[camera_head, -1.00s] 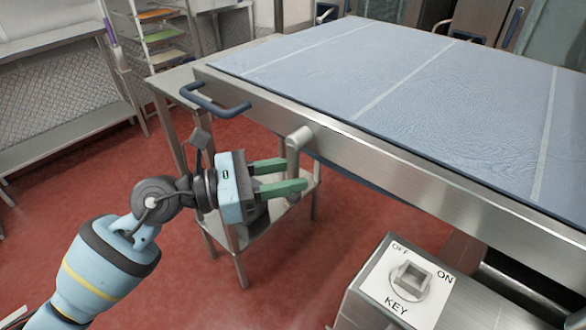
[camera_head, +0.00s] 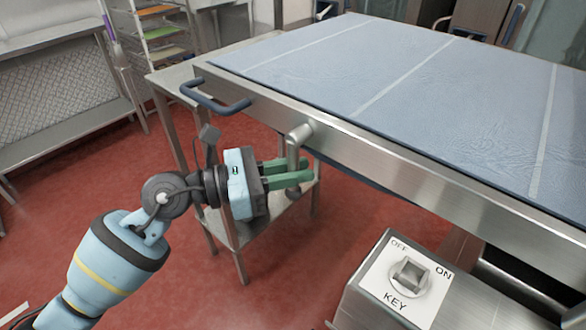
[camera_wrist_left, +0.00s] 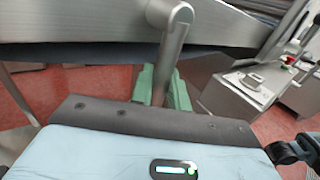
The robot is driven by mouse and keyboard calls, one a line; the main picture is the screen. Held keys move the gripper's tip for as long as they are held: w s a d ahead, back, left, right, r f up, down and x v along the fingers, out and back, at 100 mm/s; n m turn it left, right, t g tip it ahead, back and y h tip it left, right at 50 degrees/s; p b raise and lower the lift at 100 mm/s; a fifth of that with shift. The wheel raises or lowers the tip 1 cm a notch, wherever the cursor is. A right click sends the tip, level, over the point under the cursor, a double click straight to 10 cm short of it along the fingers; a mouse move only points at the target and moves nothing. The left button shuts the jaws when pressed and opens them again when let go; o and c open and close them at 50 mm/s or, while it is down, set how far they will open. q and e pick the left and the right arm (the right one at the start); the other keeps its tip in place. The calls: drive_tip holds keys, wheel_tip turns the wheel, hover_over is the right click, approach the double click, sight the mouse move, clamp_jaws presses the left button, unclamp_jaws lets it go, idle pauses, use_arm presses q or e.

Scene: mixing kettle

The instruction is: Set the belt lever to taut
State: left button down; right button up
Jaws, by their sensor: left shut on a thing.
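The belt lever (camera_head: 297,144) is a grey metal handle on the side rail of the blue-topped machine, at the middle of the head view. It hangs down from a round pivot on the rail. My left gripper (camera_head: 290,172) has green fingers and is shut on the lever's lower part. In the left wrist view the lever (camera_wrist_left: 172,50) runs down between the green fingers (camera_wrist_left: 160,88), its lower end hidden behind the gripper body. No taut or slack marking is visible. My right gripper is not in view.
The blue belt surface (camera_head: 400,90) spans the right. A dark blue handle (camera_head: 215,100) sticks out from the machine's left end. A key switch panel (camera_head: 407,278) marked OFF and ON sits at lower right. A steel side table (camera_head: 180,78) stands behind the arm.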

use_arm(q)
drive_tip(key=shift+d, duration=0.1)
drive_tip(key=shift+s+d+r+n+t+h, duration=0.1)
drive_tip(key=shift+s+d+n+t+h, duration=0.15)
drive_tip(key=shift+n, duration=0.35)
drive_tip(key=shift+s+d+n+t+h, duration=0.15)
drive_tip(key=shift+d+n+h, duration=0.15)
drive_tip(key=shift+n, duration=0.3)
drive_tip(key=shift+s+d+r+n+t+h+p, duration=0.15)
drive_tip(key=shift+s+d+n+t+h, duration=0.15)
drive_tip(key=shift+n, duration=0.5)
drive_tip(key=shift+s+d+r+n+t+h+p, duration=0.2)
drive_tip(key=shift+n+t, duration=0.25)
drive_tip(key=shift+n, duration=0.35)
drive_tip(key=shift+s+d+r+n+t+h+p, duration=0.15)
drive_tip(key=shift+d+n+t+h, duration=0.2)
drive_tip(key=shift+n, duration=0.45)
drive_tip(key=c, duration=1.4)
unclamp_jaws()
drive_tip(key=shift+c, duration=0.2)
